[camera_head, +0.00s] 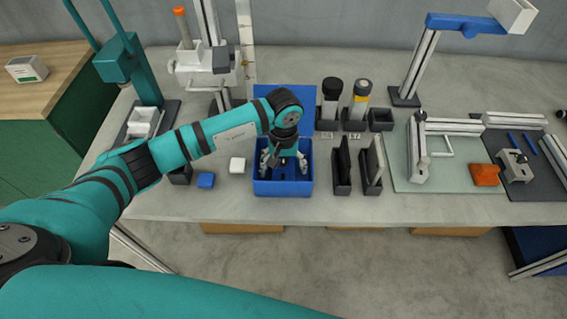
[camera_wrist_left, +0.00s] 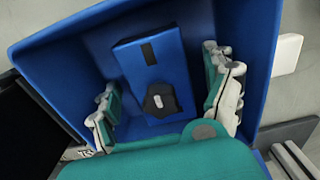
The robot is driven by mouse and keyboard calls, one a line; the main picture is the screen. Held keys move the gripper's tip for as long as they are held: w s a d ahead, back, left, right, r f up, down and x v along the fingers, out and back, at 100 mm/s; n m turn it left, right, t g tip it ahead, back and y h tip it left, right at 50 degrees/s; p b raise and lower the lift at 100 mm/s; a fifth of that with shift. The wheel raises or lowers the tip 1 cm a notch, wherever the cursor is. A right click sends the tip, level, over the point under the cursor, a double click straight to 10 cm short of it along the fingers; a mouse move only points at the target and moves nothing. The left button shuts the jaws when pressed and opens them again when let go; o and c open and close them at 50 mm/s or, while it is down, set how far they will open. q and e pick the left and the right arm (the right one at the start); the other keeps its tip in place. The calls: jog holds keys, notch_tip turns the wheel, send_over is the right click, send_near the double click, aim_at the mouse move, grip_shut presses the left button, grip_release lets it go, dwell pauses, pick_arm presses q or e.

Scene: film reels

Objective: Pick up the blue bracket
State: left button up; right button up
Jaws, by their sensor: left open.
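The blue bracket (camera_wrist_left: 157,62) lies in a blue open-topped bin; in the left wrist view it is a blue block with a black patch and a dark fitting with a pale centre. The blue bin (camera_head: 283,188) stands near the table's front edge. My left gripper (camera_head: 284,160) points down into the bin. In the left wrist view its fingers (camera_wrist_left: 165,95) are open, one on each side of the bracket, with gaps visible. In the head view the arm and gripper hide most of the bracket. My right gripper is not in view.
A white block (camera_head: 237,165) and a blue block (camera_head: 206,180) lie left of the bin. Dark upright holders (camera_head: 342,184) stand close on its right. Bottles (camera_head: 331,98) stand behind. A pale green mat (camera_head: 450,178) with parts lies further right.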

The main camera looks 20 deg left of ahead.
pick_arm(q)
jog(key=c, duration=1.5)
jog(key=shift+w+r, duration=0.1)
